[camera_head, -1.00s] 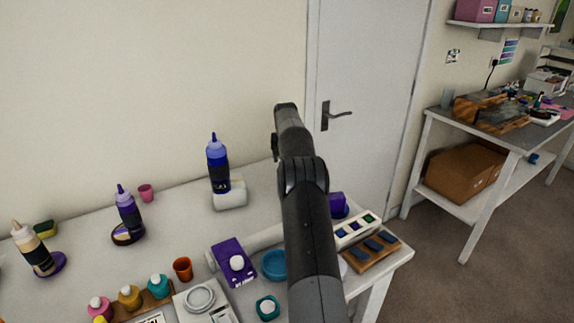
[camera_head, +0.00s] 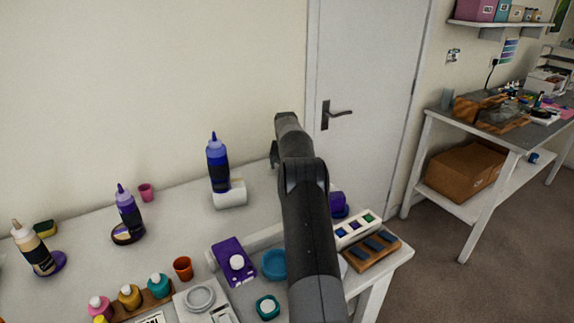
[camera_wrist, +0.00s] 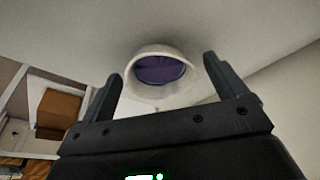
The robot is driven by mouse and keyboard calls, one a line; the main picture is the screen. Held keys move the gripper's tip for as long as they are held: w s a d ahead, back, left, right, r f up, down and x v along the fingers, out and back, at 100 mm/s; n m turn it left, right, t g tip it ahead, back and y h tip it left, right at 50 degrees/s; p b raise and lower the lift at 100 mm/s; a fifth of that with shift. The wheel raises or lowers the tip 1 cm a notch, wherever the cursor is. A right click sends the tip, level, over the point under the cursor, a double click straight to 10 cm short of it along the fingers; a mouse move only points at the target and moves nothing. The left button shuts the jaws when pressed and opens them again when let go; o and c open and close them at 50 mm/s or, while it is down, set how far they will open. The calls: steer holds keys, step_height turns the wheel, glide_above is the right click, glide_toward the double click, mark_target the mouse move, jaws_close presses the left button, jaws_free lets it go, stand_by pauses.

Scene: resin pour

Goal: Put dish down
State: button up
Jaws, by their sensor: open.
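A pale round dish (camera_wrist: 140,88) with a purple inside shows in the wrist view, in front of my gripper (camera_wrist: 160,80). The two fingers are apart, one on each side of the dish's near part, with visible gaps. I cannot tell how high the dish is above the surface behind it. In the head view my arm reaches away over the table, and its far end hides my fingertips and the dish.
On the table (camera_head: 185,225) stand a blue bottle (camera_head: 218,165) by a white roll (camera_head: 229,194), a purple box (camera_head: 233,262), a blue bowl (camera_head: 273,264) and an orange cup (camera_head: 183,268). A wooden tray (camera_head: 370,252) lies at the right edge. A door (camera_head: 365,90) is behind.

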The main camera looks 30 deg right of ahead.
steer(key=v, duration=1.2)
steer(key=s+a+r+n, duration=0.2)
steer(key=s+a+r, duration=0.4)
steer(key=a+r, duration=0.5)
steer(key=s+a+r+n+t, duration=0.15)
steer(key=s+a+r, duration=0.45)
steer(key=s+a, duration=0.6)
steer(key=s+a+f+n+t+y, duration=0.1)
steer(key=s+a, duration=0.3)
steer(key=s, duration=0.4)
steer(key=s+a+n, duration=0.1)
steer(key=s+a, duration=0.4)
steer(key=s, duration=0.3)
steer(key=s+a+f, duration=0.2)
steer(key=s+f, duration=0.2)
steer(key=s, duration=0.3)
steer(key=s+a+f+n, duration=0.1)
steer(key=s+a+f, duration=0.1)
steer(key=s+f, duration=0.2)
steer(key=s, duration=0.3)
steer(key=shift+a+f+t+y, duration=0.15)
steer(key=shift+f+t+y, duration=0.2)
steer(key=shift+y, duration=0.05)
steer(key=shift+o, duration=0.4)
steer(key=shift+s+n, duration=0.1)
steer(key=shift+n, duration=0.15)
